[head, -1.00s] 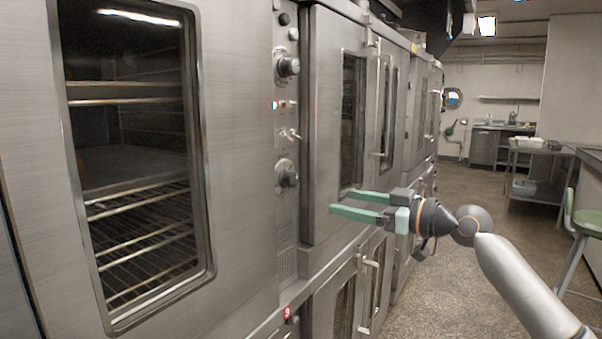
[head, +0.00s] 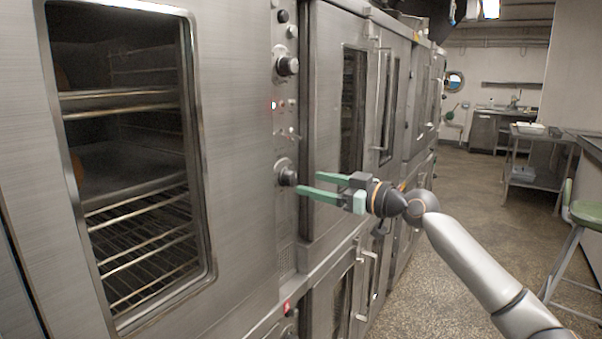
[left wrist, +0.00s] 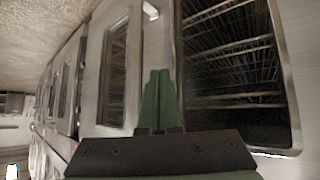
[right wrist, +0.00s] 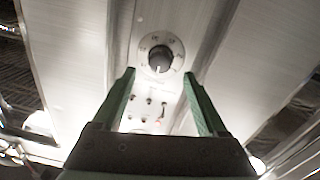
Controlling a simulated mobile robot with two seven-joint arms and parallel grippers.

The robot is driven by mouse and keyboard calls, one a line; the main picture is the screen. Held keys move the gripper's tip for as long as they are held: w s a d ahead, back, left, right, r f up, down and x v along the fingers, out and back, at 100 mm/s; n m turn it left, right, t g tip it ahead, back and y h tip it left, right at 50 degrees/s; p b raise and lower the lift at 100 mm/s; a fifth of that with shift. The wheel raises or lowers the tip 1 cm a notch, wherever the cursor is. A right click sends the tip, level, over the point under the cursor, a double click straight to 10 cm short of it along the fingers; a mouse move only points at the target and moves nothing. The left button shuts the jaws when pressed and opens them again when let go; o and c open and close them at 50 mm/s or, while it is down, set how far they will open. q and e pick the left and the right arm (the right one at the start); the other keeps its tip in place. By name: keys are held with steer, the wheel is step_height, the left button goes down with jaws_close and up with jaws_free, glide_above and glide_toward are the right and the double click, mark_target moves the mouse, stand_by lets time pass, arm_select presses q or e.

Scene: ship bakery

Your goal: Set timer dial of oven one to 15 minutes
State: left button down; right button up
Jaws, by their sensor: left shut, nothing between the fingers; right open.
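The oven's narrow control strip carries an upper dial (head: 287,66) and a lower dial (head: 286,172), with small switches (head: 289,131) between them. My right gripper (head: 307,183) is open, its green fingertips close to the lower dial from the right. In the right wrist view a dark round dial (right wrist: 159,59) with a marked ring lies between and just beyond the open fingertips, apart from them. The ring's numbers are too blurred to read. My left gripper (left wrist: 157,85) is shut and empty, before oven fronts; it is outside the head view.
A large oven door (head: 240,150) with a glass window and racks fills the left. Another oven door (head: 325,120) stands right of the strip, with more ovens (head: 425,95) beyond. The floor aisle (head: 455,200) is open; a green stool (head: 585,215) stands at right.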

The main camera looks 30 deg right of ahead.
mark_target(295, 179)
steer(key=shift+p+x, duration=0.6)
steer(key=shift+x, duration=1.65)
steer(key=shift+c, duration=0.3)
jaws_close()
